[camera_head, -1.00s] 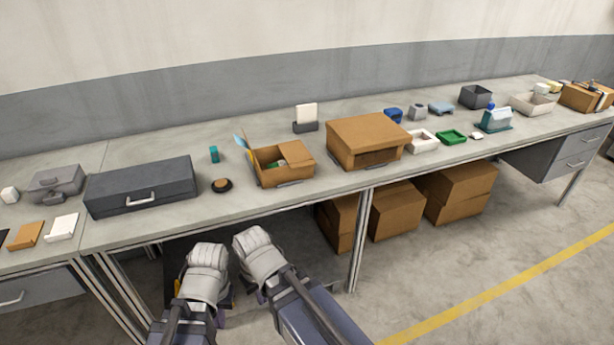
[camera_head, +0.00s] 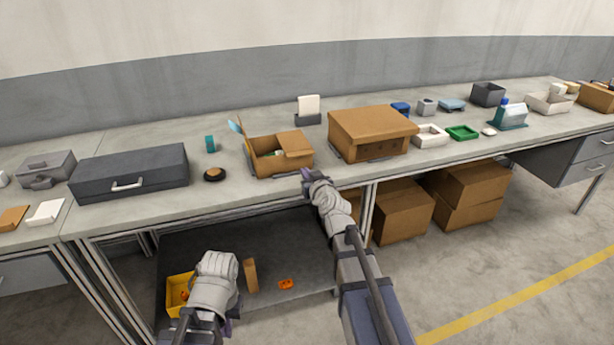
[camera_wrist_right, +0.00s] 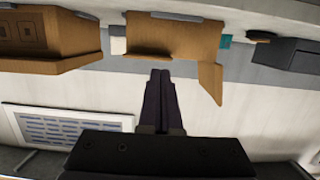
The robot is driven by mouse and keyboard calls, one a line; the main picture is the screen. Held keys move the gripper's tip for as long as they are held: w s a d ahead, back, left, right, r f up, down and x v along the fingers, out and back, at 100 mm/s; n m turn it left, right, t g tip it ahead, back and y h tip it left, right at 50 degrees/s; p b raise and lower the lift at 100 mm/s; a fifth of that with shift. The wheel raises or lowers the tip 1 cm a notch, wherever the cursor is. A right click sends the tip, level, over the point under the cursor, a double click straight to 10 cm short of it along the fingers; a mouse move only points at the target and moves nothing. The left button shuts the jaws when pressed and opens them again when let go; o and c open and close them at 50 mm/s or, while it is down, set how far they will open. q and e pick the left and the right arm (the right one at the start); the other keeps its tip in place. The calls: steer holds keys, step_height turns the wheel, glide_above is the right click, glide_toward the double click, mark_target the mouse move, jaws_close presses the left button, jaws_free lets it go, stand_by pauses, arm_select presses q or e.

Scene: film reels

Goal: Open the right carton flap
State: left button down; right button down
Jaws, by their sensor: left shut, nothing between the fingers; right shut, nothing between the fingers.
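A small open brown carton (camera_head: 268,163) stands on the workbench. Its left flap (camera_head: 248,155) stands up, and its right flap (camera_head: 296,143) lies over the right part of the opening. The carton also shows upside down in the right wrist view (camera_wrist_right: 165,38), with the upright left flap (camera_wrist_right: 211,82) at its right. My right gripper (camera_head: 306,174) is shut and empty at the bench's front edge, just in front of the carton's right side and apart from it. Its closed fingers also show in the right wrist view (camera_wrist_right: 160,76). My left gripper (camera_head: 219,262) is low in front of the bench, shut, fingers mostly hidden.
A larger brown box (camera_head: 370,130) stands close to the carton's right. A dark disc (camera_head: 214,174) and a dark grey case (camera_head: 130,174) lie to its left. A white card in a holder (camera_head: 308,108) stands behind. Brown boxes (camera_head: 402,208) and a yellow bin (camera_head: 178,288) sit below the bench.

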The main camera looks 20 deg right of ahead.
steer(key=w+f+b, duration=0.2)
steer(key=w, duration=0.1)
steer(key=w+f+b, duration=0.1)
steer(key=shift+w+a, duration=0.15)
steer(key=shift+w, duration=0.1)
steer(key=shift+w, duration=0.15)
stand_by(1.8)
steer(key=shift+w+a, duration=0.1)
steer(key=shift+w, duration=2.6)
steer(key=shift+s, duration=0.25)
